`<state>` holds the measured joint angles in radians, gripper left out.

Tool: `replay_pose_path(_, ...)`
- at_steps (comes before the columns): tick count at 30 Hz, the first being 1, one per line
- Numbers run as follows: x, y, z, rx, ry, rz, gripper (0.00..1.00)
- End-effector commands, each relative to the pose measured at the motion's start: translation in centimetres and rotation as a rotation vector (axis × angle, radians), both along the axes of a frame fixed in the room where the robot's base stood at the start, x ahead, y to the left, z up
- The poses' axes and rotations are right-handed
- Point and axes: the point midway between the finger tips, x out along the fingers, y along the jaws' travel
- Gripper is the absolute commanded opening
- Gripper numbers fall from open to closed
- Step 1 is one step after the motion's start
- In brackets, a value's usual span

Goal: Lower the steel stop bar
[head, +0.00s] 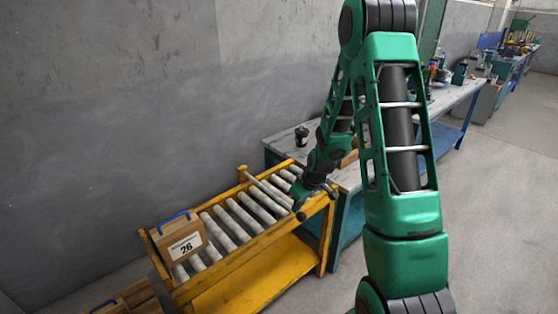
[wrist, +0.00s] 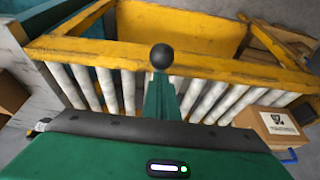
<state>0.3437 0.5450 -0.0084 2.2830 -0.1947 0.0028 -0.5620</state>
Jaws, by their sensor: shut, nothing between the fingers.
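The steel stop bar (head: 267,191) seems to be the thin grey bar running alongside the rollers near the table end of the yellow roller stand (head: 228,261). It looks slightly above the rollers, but its exact height is unclear. My gripper (head: 302,207) is shut and empty, beside the stand's near rail at the bar's near end. In the wrist view, my gripper's narrow green fingers (wrist: 161,96) point toward the yellow rail. A black ball (wrist: 161,57) shows at their tips; I cannot tell whether they touch it. The bar is not clear in that view.
A cardboard box marked 26 (head: 181,240) sits on the rollers at the left end. A grey workbench (head: 288,143) with a small black object (head: 301,136) stands behind the stand. More boxes (head: 128,299) are low at lower left. The floor at right is clear.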

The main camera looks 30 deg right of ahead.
Motion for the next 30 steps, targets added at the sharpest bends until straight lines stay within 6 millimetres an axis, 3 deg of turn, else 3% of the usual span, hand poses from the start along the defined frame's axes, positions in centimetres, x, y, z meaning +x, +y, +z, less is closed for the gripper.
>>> replay_pose_path(1,-1.1,0.2,-0.8,0.003,0.031,-0.003,0.00)
replay_pose_path(2,-1.1,0.2,-0.3,0.003,0.027,-0.002,0.00)
replay_pose_path(9,-1.8,0.5,5.2,-0.005,-0.025,0.005,0.00)
replay_pose_path(12,-4.3,0.0,6.1,-0.003,-0.033,0.002,0.00)
replay_pose_path(21,-10.0,-1.1,7.7,-0.003,-0.043,0.005,0.00)
replay_pose_path(30,-12.0,-1.6,8.2,-0.002,-0.044,0.008,0.00)
